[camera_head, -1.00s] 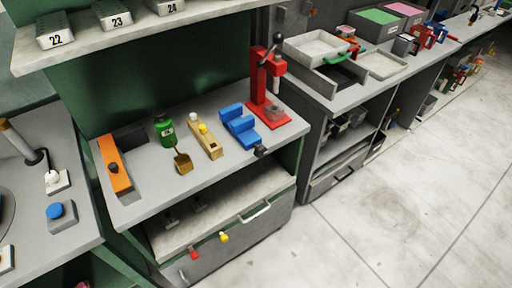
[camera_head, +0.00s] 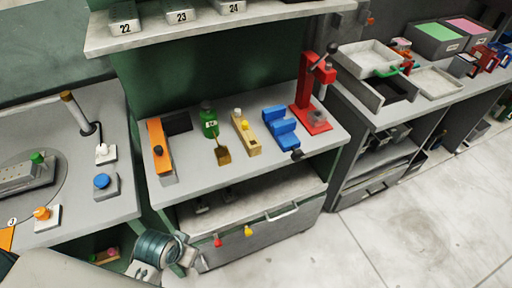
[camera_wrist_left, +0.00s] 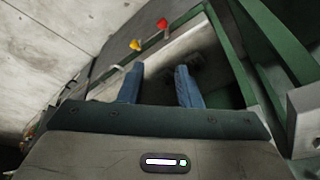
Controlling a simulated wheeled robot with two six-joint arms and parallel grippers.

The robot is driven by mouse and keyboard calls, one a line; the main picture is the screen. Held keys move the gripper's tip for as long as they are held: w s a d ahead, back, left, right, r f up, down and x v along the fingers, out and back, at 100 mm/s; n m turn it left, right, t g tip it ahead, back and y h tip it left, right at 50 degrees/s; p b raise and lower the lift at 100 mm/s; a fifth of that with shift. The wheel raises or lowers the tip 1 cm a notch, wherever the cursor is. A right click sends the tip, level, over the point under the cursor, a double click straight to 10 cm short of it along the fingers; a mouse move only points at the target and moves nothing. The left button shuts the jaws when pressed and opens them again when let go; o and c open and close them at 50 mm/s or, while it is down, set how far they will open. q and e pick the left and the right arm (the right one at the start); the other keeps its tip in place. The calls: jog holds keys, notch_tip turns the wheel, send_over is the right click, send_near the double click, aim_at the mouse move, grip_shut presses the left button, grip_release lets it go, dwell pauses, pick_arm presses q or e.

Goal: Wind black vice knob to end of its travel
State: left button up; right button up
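The blue vice (camera_head: 281,127) stands on the grey bench top, left of the red press. Its black knob (camera_head: 297,154) sticks out at the front end, by the bench's front edge. Nothing touches the knob. My left arm comes in at the lower left of the head view, low in front of the bench. In the left wrist view my left gripper (camera_wrist_left: 160,78) has its two blue fingers apart with nothing between them. It faces the drawer area below the bench top, away from the vice. My right gripper is in neither view.
A red press (camera_head: 312,105), a wooden block tool (camera_head: 246,134), a green bottle (camera_head: 209,121) and an orange tool (camera_head: 159,146) share the bench. A drawer (camera_head: 262,238) with red and yellow knobs lies below. Open floor is at the right.

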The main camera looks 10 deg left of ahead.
pick_arm(q)
jog(key=w+d+r+m+t+h, duration=0.1)
jog(key=w+d+m+h, duration=0.3)
jog(key=w, duration=0.5)
jog(key=w+d+r+m+t+h, duration=0.1)
jog(key=w+d+r+m+h, duration=0.1)
jog(key=w+d, duration=0.6)
jog(key=m+t+h, duration=0.2)
jog(key=m+h, duration=0.1)
jog(key=h, duration=0.2)
send_near(296, 152)
jog(key=d, duration=0.1)
jog(key=p+x, duration=0.3)
jog(key=x, duration=0.5)
jog(key=shift+w+f, duration=0.1)
jog(key=shift+w, duration=0.2)
jog(key=shift+x, duration=0.95)
jog(key=shift+f, duration=0.1)
